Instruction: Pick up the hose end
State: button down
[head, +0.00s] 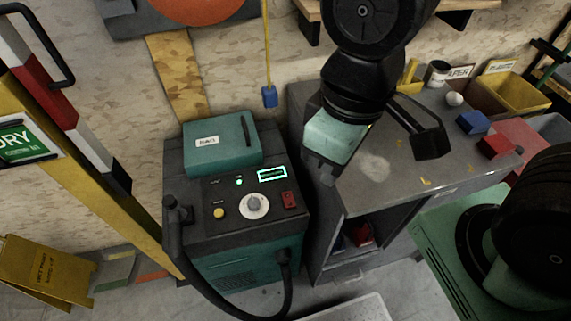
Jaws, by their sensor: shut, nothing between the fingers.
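A teal and black machine (245,235) stands on the floor against the wall. A thick black hose (215,300) loops in front of it, from a fitting (284,258) low on its right front to a handle-like hose end (175,215). That hose end stands upright at the machine's front left edge; how it is held there is unclear. My gripper (322,172) is shut and empty, above and right of the machine, in front of the grey workbench. It is well apart from the hose end. My wrist hides part of the bench.
A yellow post (110,190) leans close to the hose end on the left. A yellow floor sign (48,272) stands lower left.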

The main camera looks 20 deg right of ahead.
aim_at(184, 215)
jog(key=j+u, duration=0.15)
jog(key=j, duration=0.5)
jog(key=i+j+u, duration=0.15)
jog(key=j, duration=0.45)
jog(key=j+u, duration=0.15)
jog(key=j, duration=0.5)
